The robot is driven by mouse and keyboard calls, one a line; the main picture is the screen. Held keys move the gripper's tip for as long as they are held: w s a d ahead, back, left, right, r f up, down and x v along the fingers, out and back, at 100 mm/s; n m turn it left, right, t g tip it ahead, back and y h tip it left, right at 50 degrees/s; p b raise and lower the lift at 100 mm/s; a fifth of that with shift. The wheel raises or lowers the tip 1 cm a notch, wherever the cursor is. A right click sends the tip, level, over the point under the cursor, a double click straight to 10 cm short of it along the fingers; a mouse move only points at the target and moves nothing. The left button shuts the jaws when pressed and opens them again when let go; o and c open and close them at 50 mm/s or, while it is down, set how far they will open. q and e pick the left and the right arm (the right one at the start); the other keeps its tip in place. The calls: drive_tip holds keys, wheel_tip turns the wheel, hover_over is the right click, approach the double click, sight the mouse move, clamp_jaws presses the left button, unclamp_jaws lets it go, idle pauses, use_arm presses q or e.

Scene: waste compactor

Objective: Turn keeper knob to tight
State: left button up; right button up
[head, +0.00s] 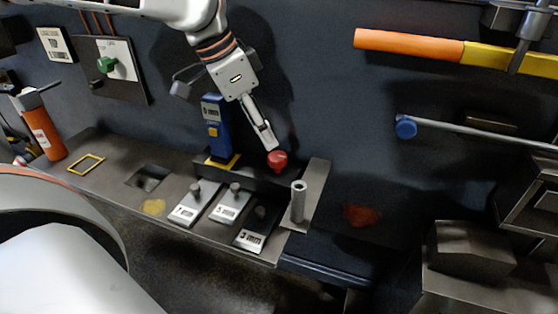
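A red knob (278,161) stands at the back of the steel shelf, just right of the blue gauge. My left gripper (271,143) reaches down from the top, its fingertips at the upper left of the red knob. The fingers are seen nearly edge-on, so the gap between them and any contact with the knob cannot be told. A blue knob (405,127) sits at the left end of a grey rod on the wall. No label shows which knob is the keeper knob. My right gripper is not in view.
The shelf (112,165) holds a blue gauge (216,128), several marked plates such as the 3 mm one (252,236), and an upright metal post (298,202). An orange cylinder (46,134) stands at left. An orange and yellow bar (410,45) juts out upper right.

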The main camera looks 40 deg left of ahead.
sight(277, 155)
use_arm(q)
drive_tip(key=b+x, duration=0.2)
drive_tip(key=x, duration=0.4)
drive_tip(key=shift+w+d+f, duration=0.15)
drive_tip(key=shift+w+f, duration=0.05)
drive_tip(key=shift+f, duration=0.2)
drive_tip(key=shift+f+b, duration=0.15)
drive_tip(key=shift+b, duration=0.15)
drive_tip(key=shift+w+d+f, duration=0.1)
drive_tip(key=shift+w, duration=0.05)
